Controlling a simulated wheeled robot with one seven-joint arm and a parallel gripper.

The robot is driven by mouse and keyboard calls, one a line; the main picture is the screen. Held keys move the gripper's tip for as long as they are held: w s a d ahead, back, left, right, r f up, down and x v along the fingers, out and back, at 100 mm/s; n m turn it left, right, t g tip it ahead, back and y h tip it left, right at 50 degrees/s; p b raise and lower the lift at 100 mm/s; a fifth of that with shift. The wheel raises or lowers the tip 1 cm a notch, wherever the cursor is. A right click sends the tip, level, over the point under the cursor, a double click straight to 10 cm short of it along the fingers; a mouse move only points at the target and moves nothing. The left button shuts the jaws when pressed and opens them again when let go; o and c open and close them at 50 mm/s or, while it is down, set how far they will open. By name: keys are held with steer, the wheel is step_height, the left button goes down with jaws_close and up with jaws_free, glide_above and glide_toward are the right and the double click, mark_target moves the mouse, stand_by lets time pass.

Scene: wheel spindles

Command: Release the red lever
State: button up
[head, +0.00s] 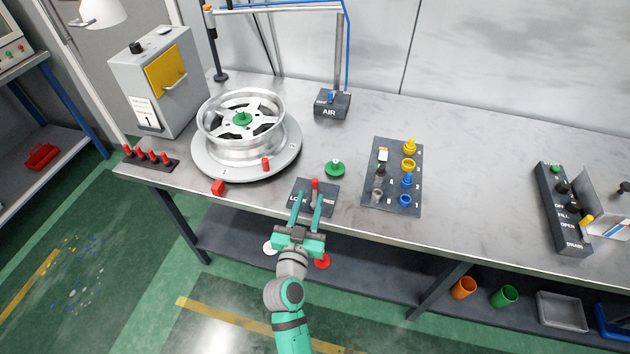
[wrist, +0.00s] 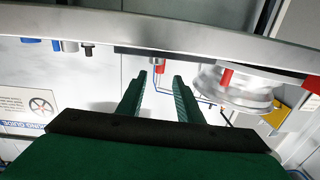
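The red lever (head: 315,186) stands upright on a dark plate (head: 328,203) marked LOCK near the bench's front edge. My gripper (head: 309,197) is open and empty, its two green fingers reaching over the front of this plate. In the wrist view, which looks upside down, the red lever (wrist: 159,66) shows in the gap between my fingertips (wrist: 160,78), a little beyond them. No finger visibly touches it.
A wheel rim (head: 240,125) with a green centre sits on a round turntable (head: 275,160) behind left. A red block (head: 218,187) lies left of the plate. A green knob (head: 335,168) stands just behind it, and a tray of fittings (head: 380,170) is to the right.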

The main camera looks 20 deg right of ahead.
mark_target(314, 184)
steer(key=x, duration=0.8)
jaws_close()
